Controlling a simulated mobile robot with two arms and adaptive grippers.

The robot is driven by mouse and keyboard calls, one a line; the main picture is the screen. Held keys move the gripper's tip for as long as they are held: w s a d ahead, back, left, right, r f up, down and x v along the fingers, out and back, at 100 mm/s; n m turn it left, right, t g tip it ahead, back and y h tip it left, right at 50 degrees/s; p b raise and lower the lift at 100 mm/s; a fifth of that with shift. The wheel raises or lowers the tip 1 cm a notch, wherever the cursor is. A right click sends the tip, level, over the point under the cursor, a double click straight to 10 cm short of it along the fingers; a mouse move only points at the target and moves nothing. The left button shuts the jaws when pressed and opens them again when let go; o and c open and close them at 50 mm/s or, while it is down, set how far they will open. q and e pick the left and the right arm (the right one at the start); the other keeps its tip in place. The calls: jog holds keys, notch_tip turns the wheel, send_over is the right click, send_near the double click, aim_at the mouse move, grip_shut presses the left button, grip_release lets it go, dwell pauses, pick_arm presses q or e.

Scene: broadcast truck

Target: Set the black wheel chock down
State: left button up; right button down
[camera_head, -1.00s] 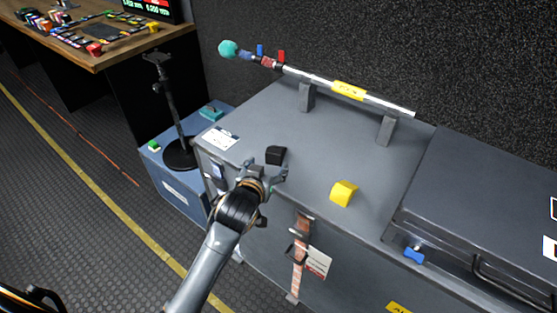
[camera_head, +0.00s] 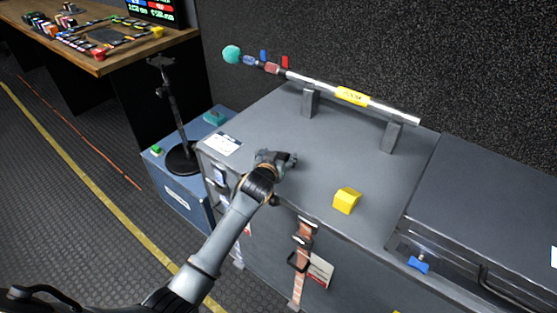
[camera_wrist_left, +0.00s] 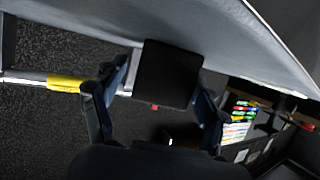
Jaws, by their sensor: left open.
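The black wheel chock (camera_wrist_left: 168,75) shows as a dark block between the two fingers of my left gripper (camera_wrist_left: 163,85) in the left wrist view. The fingers are spread on either side of it. In the head view my left gripper (camera_head: 278,160) is low over the top of the grey case (camera_head: 318,165), near its front left part. There the chock is hidden, or nearly so, by the gripper. The chock appears to be at the case top, but its contact with it cannot be seen clearly. My right gripper is not in view.
A yellow block (camera_head: 346,200) sits on the case to the right of the gripper. A microphone pole (camera_head: 390,107) lies on two grey supports at the back. A white label (camera_head: 222,143) is at the left. The middle of the case top is clear.

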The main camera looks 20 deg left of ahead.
pick_arm(q)
jog(key=shift+r, duration=0.1)
jog(key=c, duration=1.4)
